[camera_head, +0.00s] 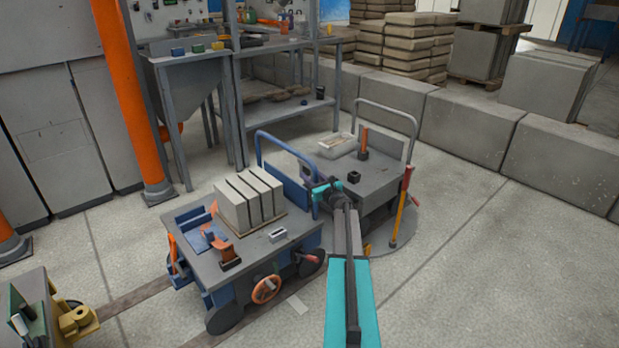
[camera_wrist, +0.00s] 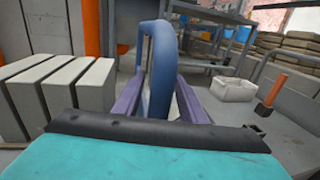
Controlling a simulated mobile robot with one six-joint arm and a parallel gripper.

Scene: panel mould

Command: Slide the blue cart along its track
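The blue cart (camera_head: 298,243) stands on the floor left of centre in the head view, with a grey top and dark wheels. Its blue tube handle (camera_head: 284,146) rises at the far right end; in the wrist view the handle (camera_wrist: 162,70) stands upright, close ahead. My gripper (camera_head: 308,175) is at this handle. Its purple fingers (camera_wrist: 157,105) lie on either side of the blue tube, with a light gap showing beside the right finger. Firm contact is not visible. A dark track strip (camera_head: 141,296) runs along the floor by the cart.
Grey blocks (camera_head: 262,192) stand on the cart, left of my gripper. A grey cart (camera_head: 385,178) with a white tray (camera_head: 337,146) stands close on the right. A workbench (camera_head: 290,108) is behind. Green and yellow equipment (camera_head: 50,310) is at lower left. Right-hand floor is clear.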

